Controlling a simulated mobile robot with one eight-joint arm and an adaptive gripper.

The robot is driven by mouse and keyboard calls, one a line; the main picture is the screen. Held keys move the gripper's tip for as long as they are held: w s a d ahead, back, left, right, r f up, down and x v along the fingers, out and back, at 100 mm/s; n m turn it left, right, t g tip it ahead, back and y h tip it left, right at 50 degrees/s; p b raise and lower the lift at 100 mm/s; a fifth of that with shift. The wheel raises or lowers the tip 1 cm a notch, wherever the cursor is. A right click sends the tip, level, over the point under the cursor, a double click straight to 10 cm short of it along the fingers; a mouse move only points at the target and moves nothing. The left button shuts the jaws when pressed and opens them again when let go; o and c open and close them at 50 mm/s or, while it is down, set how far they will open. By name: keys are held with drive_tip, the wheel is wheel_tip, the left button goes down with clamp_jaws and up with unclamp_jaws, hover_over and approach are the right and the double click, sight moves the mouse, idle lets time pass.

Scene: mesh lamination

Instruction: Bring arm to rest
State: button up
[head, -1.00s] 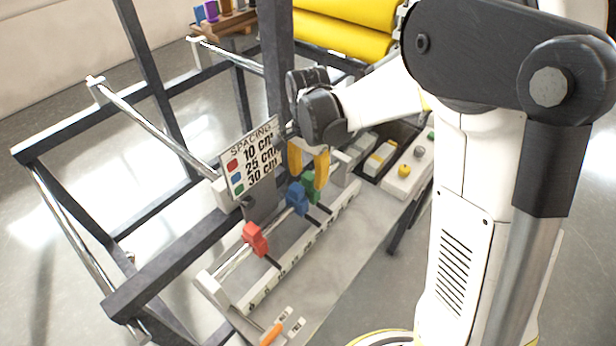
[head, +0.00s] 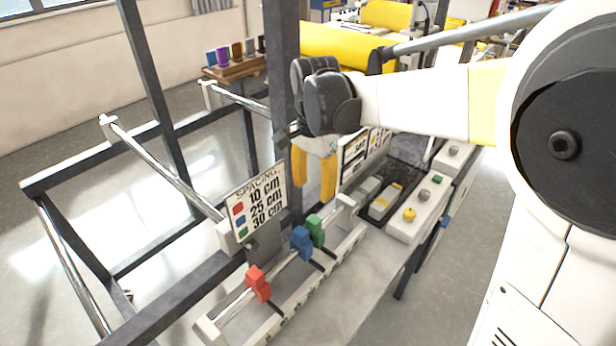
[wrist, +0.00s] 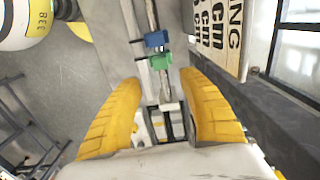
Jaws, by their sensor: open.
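My gripper (head: 314,175) hangs in the middle of the head view with its yellow fingers pointing down, spread and empty. It is above and behind the green clamp block (head: 315,230). In the wrist view the two yellow fingers of my gripper (wrist: 163,115) frame the rail, with the green block (wrist: 162,62) and blue block (wrist: 157,40) beyond the fingertips. Nothing lies between the fingers that they touch.
A ruled rail carries red (head: 258,283) and blue (head: 301,242) blocks. The spacing sign (head: 259,203) stands beside it. A dark post (head: 285,60) rises close to my wrist. A button panel (head: 418,212) is to the right. Yellow rolls (head: 345,45) lie behind.

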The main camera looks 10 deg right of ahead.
drive_tip(key=s+d+f+n+t+b, duration=0.1)
drive_tip(key=s+d+n+t, duration=0.1)
drive_tip(key=s+n, duration=0.3)
drive_tip(key=s+d+n+t+b, duration=0.2)
drive_tip(key=s+n+t, duration=0.3)
drive_tip(key=s, duration=0.6)
drive_tip(key=shift+s+d+f+n, duration=0.3)
drive_tip(key=shift+s+f+n, duration=0.05)
drive_tip(key=shift+f+n, duration=0.05)
idle(0.4)
